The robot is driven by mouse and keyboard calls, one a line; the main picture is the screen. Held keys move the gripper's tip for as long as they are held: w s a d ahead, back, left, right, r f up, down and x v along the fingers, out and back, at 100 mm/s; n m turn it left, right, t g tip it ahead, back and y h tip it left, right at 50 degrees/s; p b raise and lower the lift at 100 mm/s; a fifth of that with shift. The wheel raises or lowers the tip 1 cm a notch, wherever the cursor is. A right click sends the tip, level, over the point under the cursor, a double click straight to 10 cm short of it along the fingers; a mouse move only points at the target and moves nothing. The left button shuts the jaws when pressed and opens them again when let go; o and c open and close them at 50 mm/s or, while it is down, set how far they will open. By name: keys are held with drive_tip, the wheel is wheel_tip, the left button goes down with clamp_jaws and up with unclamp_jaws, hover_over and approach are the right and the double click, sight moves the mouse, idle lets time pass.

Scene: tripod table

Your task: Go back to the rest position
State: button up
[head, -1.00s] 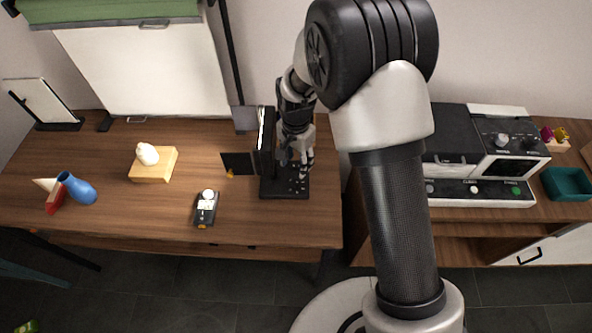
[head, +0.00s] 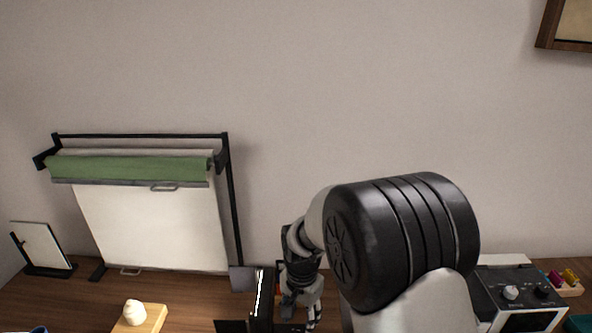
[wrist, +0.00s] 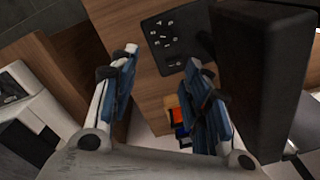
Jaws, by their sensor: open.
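My gripper (head: 298,310) shows low in the head view, beside a black upright device (head: 262,300) on the wooden table (head: 60,296). In the wrist view my gripper (wrist: 162,85) is open, its two blue-padded fingers apart with nothing between them. The black device's base (wrist: 172,38) with white marks lies beyond the fingertips, and its tall black part (wrist: 262,75) stands just right of the right finger. In the head view my arm's large dark joint covers what lies behind it.
A stand with a white sheet (head: 150,225) and green roll (head: 135,167) stands at the back left, near a small framed panel (head: 42,246). A white object (head: 134,312) sits on a wooden block (head: 152,318). A control machine (head: 515,297) stands at right.

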drive_tip(key=s+d+r+n+t, duration=0.15)
drive_tip(key=s+d+r, duration=0.3)
drive_tip(key=r, duration=0.45)
drive_tip(key=s+d+r+n+t, duration=0.1)
drive_tip(key=s+d+r+n, duration=0.1)
drive_tip(key=s+d+r, duration=0.35)
drive_tip(key=s+d+r+n+t, duration=0.1)
drive_tip(key=s+r, duration=0.2)
drive_tip(key=s, duration=0.4)
drive_tip(key=s+d+r+n, duration=0.2)
drive_tip(key=s+r, duration=0.1)
drive_tip(key=s, duration=0.5)
drive_tip(key=shift+r+t, duration=0.25)
drive_tip(key=shift+t, duration=0.1)
drive_tip(key=shift+s, duration=0.1)
